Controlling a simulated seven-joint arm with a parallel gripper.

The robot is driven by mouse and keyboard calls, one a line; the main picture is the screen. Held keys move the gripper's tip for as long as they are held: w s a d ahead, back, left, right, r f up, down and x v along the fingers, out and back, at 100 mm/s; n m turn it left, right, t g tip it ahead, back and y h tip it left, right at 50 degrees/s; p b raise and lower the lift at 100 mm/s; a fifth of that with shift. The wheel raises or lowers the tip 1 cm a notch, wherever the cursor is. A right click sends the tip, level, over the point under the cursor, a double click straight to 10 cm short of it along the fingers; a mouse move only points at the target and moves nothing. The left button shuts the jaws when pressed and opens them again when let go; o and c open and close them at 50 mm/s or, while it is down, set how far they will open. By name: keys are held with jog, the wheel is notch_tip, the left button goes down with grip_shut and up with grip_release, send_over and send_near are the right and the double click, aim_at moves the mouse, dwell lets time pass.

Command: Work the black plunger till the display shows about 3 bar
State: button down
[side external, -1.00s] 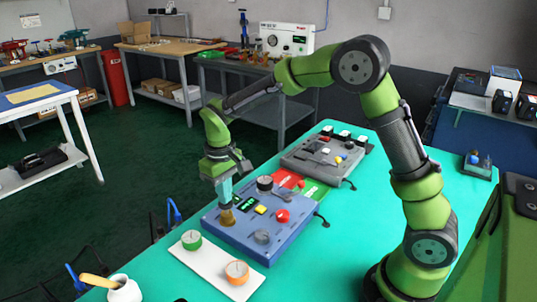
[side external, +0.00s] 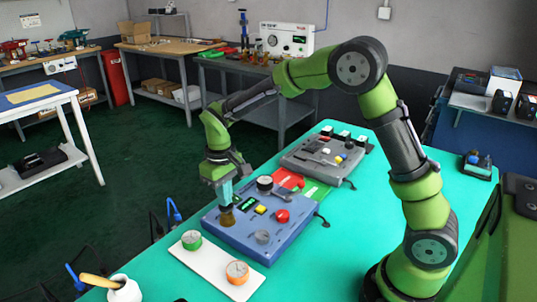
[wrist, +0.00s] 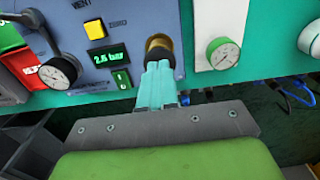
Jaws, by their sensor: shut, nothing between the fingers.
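The blue valve positioner panel (side external: 290,232) lies on the teal bench. A brass collar (wrist: 158,44) with a dark inner part sits at its edge; this is the plunger's place, and the plunger is mostly hidden by my fingers. The collar also shows in the side external view (side external: 227,218). My gripper (wrist: 158,64) is shut, with its teal fingertips right at the collar. It points down from above (side external: 226,205); whether the tips press on the plunger is hard to tell. The green-lit display (wrist: 110,55) seems to read about 2.6 bar; the last digit is blurry.
A yellow button (wrist: 95,29), a dial gauge (wrist: 58,72) and a red knob (side external: 282,216) are on the panel. A white plate (side external: 215,268) with green and orange gauges lies beside it. A grey panel (side external: 322,160) stands behind. The bench front right is clear.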

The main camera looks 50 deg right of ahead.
jog(key=shift+f, duration=0.45)
dwell(0.4)
jog(key=shift+r, duration=1.6)
jog(key=shift+r, duration=2.55)
jog(key=shift+w, duration=0.1)
